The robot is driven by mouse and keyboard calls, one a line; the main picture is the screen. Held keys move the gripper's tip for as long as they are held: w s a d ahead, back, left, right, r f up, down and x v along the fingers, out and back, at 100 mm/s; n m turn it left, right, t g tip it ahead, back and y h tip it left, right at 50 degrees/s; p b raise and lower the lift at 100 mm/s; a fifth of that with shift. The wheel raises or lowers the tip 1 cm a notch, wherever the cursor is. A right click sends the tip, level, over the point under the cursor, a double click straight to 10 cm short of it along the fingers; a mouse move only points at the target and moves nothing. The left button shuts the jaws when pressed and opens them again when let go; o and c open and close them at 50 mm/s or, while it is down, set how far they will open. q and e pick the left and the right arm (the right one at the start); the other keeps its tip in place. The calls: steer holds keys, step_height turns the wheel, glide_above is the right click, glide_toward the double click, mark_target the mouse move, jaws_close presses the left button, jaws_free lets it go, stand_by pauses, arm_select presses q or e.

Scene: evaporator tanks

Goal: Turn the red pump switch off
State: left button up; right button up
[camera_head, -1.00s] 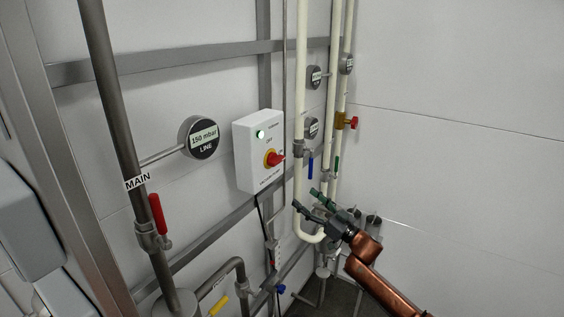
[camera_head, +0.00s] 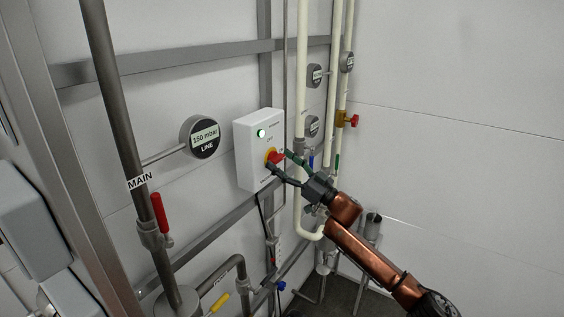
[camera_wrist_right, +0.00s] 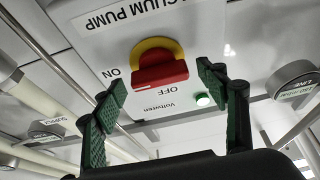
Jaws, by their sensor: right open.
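The red pump switch (camera_head: 276,157) sits on a yellow ring on the front of a white box (camera_head: 247,150) on the wall frame. In the wrist view the red knob (camera_wrist_right: 160,72) lies roughly sideways, its left end toward the "ON" label, with "OFF" below it. A green lamp (camera_head: 261,133) on the box is lit. My right gripper (camera_head: 279,163) is open, its dark green fingers reaching toward the switch. In the wrist view its fingertips (camera_wrist_right: 160,95) are on either side of the knob's lower edge, with nothing between them gripped. Contact cannot be told. My left gripper is out of view.
A round "150 mbar" gauge (camera_head: 200,137) and a MAIN pipe with a red valve lever (camera_head: 160,212) are left of the box. Cream pipes (camera_head: 300,80) with gauges run close on the right. A red-handled valve (camera_head: 353,120) is farther right.

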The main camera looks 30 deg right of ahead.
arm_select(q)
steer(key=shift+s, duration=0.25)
arm_select(e)
steer(key=c, duration=1.2)
steer(key=shift+o, duration=0.2)
